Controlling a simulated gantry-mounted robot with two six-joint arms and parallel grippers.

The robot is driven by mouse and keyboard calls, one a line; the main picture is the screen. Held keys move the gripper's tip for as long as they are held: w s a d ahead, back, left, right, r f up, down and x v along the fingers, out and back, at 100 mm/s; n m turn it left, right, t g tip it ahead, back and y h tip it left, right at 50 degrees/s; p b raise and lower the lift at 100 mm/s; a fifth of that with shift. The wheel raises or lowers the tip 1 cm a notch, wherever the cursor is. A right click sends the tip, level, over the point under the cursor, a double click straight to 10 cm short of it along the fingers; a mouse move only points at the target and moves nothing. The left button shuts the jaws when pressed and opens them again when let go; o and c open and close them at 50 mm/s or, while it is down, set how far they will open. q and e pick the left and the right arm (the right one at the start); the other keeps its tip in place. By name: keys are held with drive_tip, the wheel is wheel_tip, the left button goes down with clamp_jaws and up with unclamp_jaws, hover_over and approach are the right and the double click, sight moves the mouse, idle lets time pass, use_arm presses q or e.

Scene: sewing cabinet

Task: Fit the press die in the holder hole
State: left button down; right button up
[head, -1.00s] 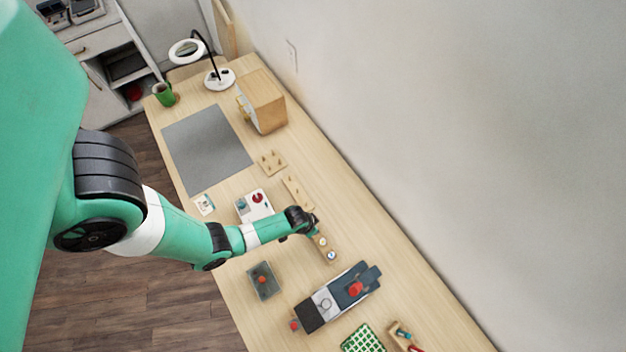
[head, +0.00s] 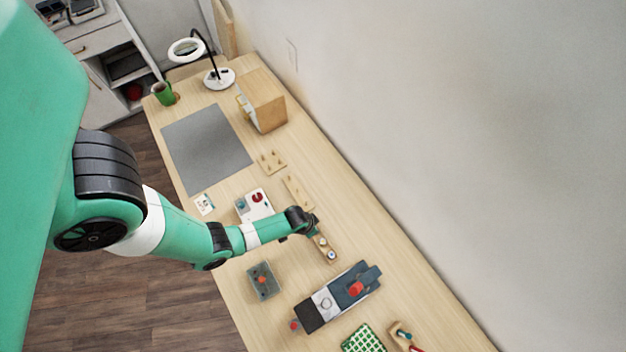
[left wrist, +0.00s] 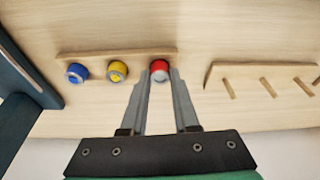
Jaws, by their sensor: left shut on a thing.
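My left gripper (left wrist: 160,76) is shut on a red die (left wrist: 159,66) in the left wrist view, one finger on each side of it. The red die is in line with a yellow die (left wrist: 117,71) and a blue die (left wrist: 77,73) along a wooden holder strip (left wrist: 100,56). I cannot tell whether the red die is seated in the strip or raised. In the head view my left gripper (head: 312,232) is over the upper end of this strip (head: 327,248) and hides the red die. My right gripper is not in view.
A dark press-like device (head: 340,297) with a red knob stands below the strip in the head view. A grey box (head: 263,281) and a white device (head: 254,205) stand nearby. Another pegged wooden strip (head: 294,190) lies above. Bare tabletop lies right of the strip.

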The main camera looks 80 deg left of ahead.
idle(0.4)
use_arm(q)
drive_tip(key=c, duration=0.6)
unclamp_jaws()
drive_tip(key=p+v, duration=0.9)
drive_tip(key=v, duration=0.2)
drive_tip(key=shift+s+r, duration=0.15)
drive_tip(key=shift+r, duration=0.05)
